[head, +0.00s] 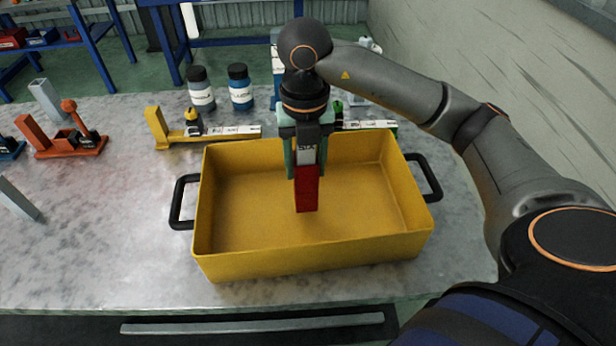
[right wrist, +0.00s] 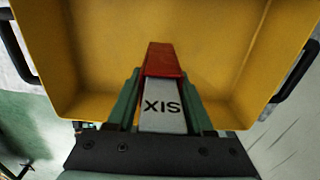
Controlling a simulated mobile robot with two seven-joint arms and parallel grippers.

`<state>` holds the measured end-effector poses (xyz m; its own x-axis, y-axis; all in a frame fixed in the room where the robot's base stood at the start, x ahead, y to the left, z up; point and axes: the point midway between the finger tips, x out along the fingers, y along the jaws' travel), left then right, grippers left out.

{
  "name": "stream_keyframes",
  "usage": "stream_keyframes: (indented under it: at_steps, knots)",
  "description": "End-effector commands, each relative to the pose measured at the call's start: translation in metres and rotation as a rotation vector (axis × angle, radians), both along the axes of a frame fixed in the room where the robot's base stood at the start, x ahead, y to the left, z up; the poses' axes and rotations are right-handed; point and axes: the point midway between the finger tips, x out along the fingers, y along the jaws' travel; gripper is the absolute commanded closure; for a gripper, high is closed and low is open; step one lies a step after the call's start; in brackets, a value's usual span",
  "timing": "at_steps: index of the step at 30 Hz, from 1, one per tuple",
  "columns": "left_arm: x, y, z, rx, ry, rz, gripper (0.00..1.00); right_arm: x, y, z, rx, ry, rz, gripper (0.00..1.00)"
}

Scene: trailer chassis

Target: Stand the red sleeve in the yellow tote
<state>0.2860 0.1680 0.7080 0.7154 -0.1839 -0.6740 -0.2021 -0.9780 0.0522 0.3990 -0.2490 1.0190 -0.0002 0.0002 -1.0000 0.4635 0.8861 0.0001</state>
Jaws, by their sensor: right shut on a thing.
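The yellow tote (head: 315,258) is a rectangular open bin with black side handles on the grey worktop. It also shows in the right wrist view (right wrist: 95,70). The red sleeve (head: 307,190) has a pale label band with black letters at its upper part. My right gripper (head: 305,165) points down over the tote and is shut on the sleeve's upper part. The sleeve hangs about upright within the tote's outline. I cannot tell whether its lower end touches the tote floor. In the right wrist view the sleeve (right wrist: 163,62) sits between the green fingers. My left gripper is not in view.
A yellow holder (head: 157,128) stands just behind the tote's left, with two dark bottles (head: 240,88) behind it. An orange fixture (head: 70,140) stands further left. The worktop (head: 110,240) left of the tote is mostly clear.

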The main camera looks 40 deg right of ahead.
Motion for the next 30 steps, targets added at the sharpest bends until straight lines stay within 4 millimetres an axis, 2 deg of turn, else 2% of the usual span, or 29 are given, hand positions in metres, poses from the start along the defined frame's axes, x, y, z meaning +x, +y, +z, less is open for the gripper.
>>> stream_keyframes:
  at_steps: [3, 9, 21, 22, 30]
  knots:
    - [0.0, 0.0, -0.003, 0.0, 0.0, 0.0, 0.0, 0.0, -0.008, -0.011, -0.001, 0.002, -0.003, 1.0]
    - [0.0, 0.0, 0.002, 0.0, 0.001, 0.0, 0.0, 0.0, -0.006, -0.034, 0.0, 0.001, -0.001, 1.0]
    - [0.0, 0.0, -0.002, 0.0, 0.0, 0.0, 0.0, 0.001, -0.006, -0.041, -0.001, -0.002, -0.001, 1.0]
    - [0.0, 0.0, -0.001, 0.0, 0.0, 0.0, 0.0, 0.0, -0.006, -0.04, -0.001, 0.0, -0.001, 0.46]
    - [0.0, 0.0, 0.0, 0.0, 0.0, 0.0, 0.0, 0.0, -0.006, -0.04, -0.001, 0.0, -0.001, 0.18]
